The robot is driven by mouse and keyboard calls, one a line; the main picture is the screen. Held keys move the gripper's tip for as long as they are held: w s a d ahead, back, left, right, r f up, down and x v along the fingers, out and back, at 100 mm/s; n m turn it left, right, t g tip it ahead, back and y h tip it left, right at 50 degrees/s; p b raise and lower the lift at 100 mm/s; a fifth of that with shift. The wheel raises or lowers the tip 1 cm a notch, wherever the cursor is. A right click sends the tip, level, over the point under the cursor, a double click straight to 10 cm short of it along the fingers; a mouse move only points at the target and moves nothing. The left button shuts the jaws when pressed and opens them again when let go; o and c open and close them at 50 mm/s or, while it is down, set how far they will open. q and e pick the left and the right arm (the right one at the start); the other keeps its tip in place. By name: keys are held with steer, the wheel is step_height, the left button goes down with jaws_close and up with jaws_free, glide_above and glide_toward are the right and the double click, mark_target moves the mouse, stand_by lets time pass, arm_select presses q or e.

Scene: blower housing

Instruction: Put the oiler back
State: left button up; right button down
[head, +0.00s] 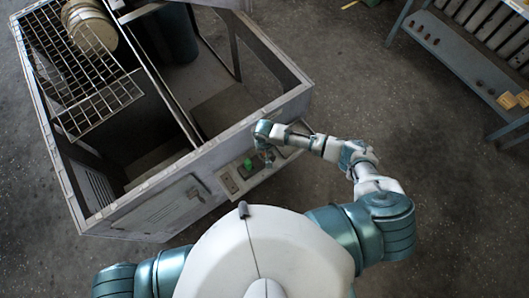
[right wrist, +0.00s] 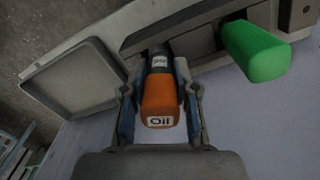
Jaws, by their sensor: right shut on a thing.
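The oiler (right wrist: 160,103) is an orange bottle with a white "Oil" label and a dark neck. In the right wrist view it lies between the two fingers of my right gripper (right wrist: 159,88), which is shut on it. Its dark neck end is at a recess in a grey ledge (right wrist: 205,42) on the housing; I cannot tell how far in it sits. In the head view my right gripper (head: 267,156) is at the near right side of the housing, and the oiler is not clear there. My left gripper is out of view.
A green block-like thing (right wrist: 256,50) stands at the ledge right of the oiler, also visible in the head view (head: 248,164). A square grey tray-like panel (right wrist: 75,75) is to the left. The open-topped housing (head: 165,187) holds a drum (head: 92,27). A bench (head: 450,55) stands at right.

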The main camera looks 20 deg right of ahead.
steer(key=c, duration=0.8)
jaws_free()
steer(key=o, duration=0.5)
step_height(320, 180, up, 8)
steer(key=p, duration=0.9)
